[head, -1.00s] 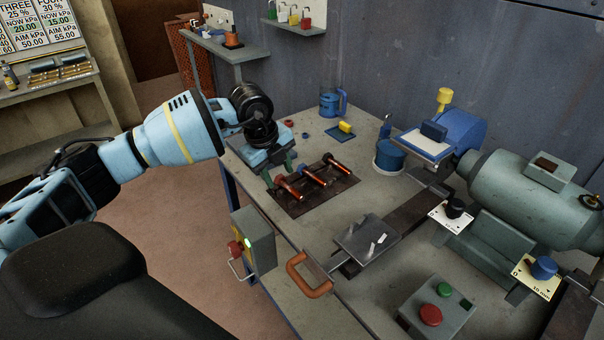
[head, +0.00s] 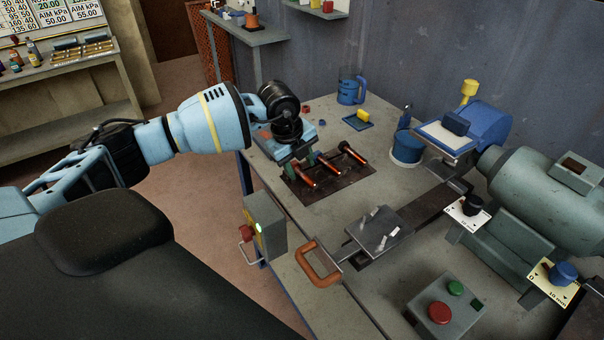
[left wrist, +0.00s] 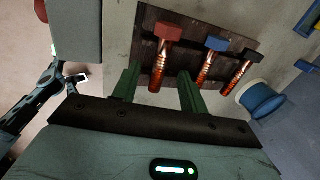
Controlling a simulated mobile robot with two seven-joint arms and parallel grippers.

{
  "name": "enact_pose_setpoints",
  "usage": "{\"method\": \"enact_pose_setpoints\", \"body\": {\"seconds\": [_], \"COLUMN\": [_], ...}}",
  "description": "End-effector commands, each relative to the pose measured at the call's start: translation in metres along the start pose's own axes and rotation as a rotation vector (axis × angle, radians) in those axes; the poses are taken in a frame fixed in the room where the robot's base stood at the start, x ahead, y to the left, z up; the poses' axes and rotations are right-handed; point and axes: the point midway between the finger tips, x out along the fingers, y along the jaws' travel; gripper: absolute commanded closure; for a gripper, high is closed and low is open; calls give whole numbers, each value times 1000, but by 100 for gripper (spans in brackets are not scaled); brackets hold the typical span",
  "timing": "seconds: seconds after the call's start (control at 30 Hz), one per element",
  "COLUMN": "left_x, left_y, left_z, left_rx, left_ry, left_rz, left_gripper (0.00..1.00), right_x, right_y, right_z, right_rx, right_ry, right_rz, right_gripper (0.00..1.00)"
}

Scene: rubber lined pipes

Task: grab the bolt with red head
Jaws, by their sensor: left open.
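The bolt with the red head (left wrist: 165,32) lies leftmost of three copper-coloured bolts on a dark plate (left wrist: 145,45) in the left wrist view. Beside it are a bolt with a blue head (left wrist: 217,44) and one with a black head (left wrist: 250,54). My left gripper (left wrist: 160,72) is open and empty, its two green fingers on either side of the red-headed bolt's shaft in the picture. I cannot tell the remaining height gap. In the head view my left gripper (head: 303,164) hangs over the left end of the dark plate (head: 330,190). My right gripper does not show.
A blue tub (head: 406,148) stands right of the plate, and a blue mug (head: 350,86) stands behind. A grey control box (head: 265,226) and an orange handle (head: 318,263) are at the front edge. A motor (head: 550,185) fills the right side.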

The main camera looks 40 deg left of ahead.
Motion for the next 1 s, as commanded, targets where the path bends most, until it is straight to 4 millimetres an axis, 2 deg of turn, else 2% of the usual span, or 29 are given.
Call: {"method": "enact_pose_setpoints", "body": {"seconds": [0.1,0.2,0.5,0.8,0.83,1.0], "left_x": [18,27,29,29,29,28], "left_y": [0,0,0,0,0,-1], "left_z": [1,1,1,1,1,1], "left_rx": [0,0,0,0,0,0], "left_ry": [1,1,0,0,0,0], "left_rz": [3,1,0,0,0,-1], "left_gripper": [57,57,58,98,100,100], "right_x": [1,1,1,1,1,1], "right_y": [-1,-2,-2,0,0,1], "right_z": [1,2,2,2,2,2], "right_rx": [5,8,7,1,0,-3], "right_ry": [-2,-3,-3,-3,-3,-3], "right_rz": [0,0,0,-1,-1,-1], "right_gripper": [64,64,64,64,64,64]}}
